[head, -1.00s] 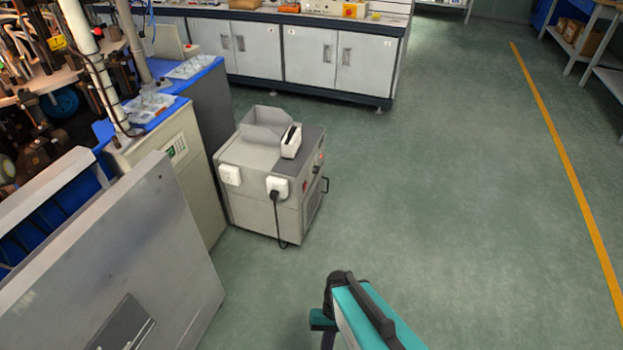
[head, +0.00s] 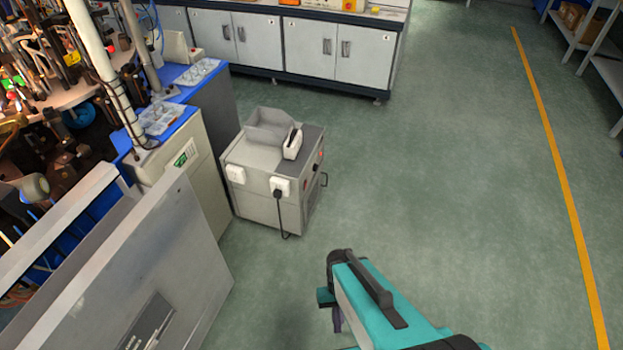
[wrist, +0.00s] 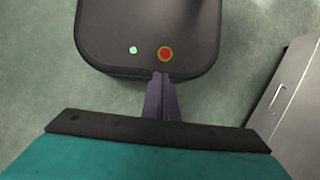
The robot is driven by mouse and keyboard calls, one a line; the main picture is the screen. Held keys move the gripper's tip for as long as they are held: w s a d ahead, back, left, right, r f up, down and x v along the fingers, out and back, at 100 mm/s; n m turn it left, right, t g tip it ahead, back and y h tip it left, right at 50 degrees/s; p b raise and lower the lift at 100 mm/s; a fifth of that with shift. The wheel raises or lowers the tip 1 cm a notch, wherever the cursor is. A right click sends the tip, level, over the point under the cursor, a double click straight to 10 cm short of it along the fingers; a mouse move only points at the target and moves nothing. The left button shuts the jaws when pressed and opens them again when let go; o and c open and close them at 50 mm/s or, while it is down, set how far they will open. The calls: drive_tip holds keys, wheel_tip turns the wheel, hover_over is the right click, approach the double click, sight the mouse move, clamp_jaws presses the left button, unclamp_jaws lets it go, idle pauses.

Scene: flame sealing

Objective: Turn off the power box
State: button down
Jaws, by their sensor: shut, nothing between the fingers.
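A grey box (head: 250,207) that looks like the power box stands on the floor left of centre in the head view. It has two white sockets on its front, with a black plug and cable in the right one (head: 280,187). Small red buttons or lights (head: 320,154) show on its right side; their state is too small to tell. My gripper (head: 337,326) is low in the head view, nearer to me than the box and apart from it. Its dark fingers are together and empty in the wrist view (wrist: 161,80). The box is not clearly seen in the wrist view.
A large grey panel (head: 165,285) stands at lower left. A beige cabinet (head: 192,185) with a blue top stands left of the box. White-door cabinets (head: 300,50) line the back. Open green floor (head: 440,170) lies right of the box, with a yellow line beyond.

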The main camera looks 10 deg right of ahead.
wheel_tip(320, 180, up, 8)
drive_tip(key=s+d+p, duration=0.1)
drive_tip(key=p, duration=0.7)
drive_tip(key=shift+s+d+h, duration=0.15)
drive_tip(key=shift+d+h, duration=0.25)
drive_tip(key=shift+s+f, duration=0.1)
drive_tip(key=shift+s, duration=0.05)
